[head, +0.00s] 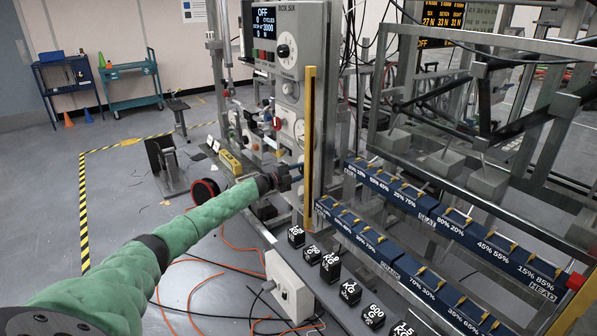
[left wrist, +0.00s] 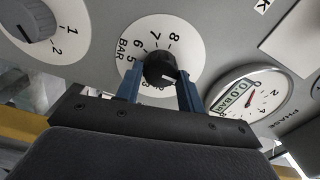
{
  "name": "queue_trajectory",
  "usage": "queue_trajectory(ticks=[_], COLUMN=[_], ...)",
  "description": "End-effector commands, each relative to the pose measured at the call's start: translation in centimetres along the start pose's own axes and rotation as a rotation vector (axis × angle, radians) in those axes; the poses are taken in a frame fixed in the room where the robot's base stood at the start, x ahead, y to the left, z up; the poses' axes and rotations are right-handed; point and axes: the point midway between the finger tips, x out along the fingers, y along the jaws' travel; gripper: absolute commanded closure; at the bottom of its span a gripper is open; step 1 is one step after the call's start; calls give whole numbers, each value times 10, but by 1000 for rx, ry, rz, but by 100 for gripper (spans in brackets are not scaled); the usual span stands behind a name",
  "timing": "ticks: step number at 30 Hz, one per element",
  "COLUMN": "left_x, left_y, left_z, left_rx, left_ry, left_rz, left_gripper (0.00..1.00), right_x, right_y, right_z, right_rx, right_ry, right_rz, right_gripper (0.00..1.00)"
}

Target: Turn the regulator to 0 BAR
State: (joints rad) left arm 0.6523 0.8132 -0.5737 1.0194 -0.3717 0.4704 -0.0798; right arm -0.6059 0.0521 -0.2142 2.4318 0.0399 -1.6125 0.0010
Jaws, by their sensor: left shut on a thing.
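The regulator is a black knob (left wrist: 160,68) on a round white dial marked BAR, with 5, 6, 7 and 8 readable along its left and upper part. The lower dial numbers are partly hidden by my gripper. A light mark shows on the knob's lower right side. My left gripper (left wrist: 160,84) has its blue fingers on either side of the knob, shut on it. In the head view my left gripper (head: 287,177) is at the grey test panel and hides the knob.
Another dial with a grey knob (left wrist: 36,18) sits at upper left in the wrist view. A yellow post (head: 309,140) stands right of my gripper. Blue labelled blocks (head: 420,205) line the rails. Black weights (head: 330,266) and a pale box (head: 290,283) are below.

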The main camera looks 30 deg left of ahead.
Motion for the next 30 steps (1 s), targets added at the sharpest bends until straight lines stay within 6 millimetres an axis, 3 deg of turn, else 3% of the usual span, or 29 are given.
queue_trajectory(ticks=[16,17,20,30], left_x=[-1,-1,-1,-2], left_y=[-1,-1,-1,0], left_z=[3,3,2,1], left_rx=[-27,-27,-26,-26], left_ry=[-5,-5,-4,-1], left_rz=[-1,-1,-1,0], left_gripper=[84,60,40,40], right_x=[-4,-4,-3,-2], right_y=[1,1,2,2], right_z=[1,1,1,0], right_rx=[4,4,4,2], right_ry=[-5,-5,-6,-5], right_rz=[4,4,4,5], right_gripper=[64,64,64,64])
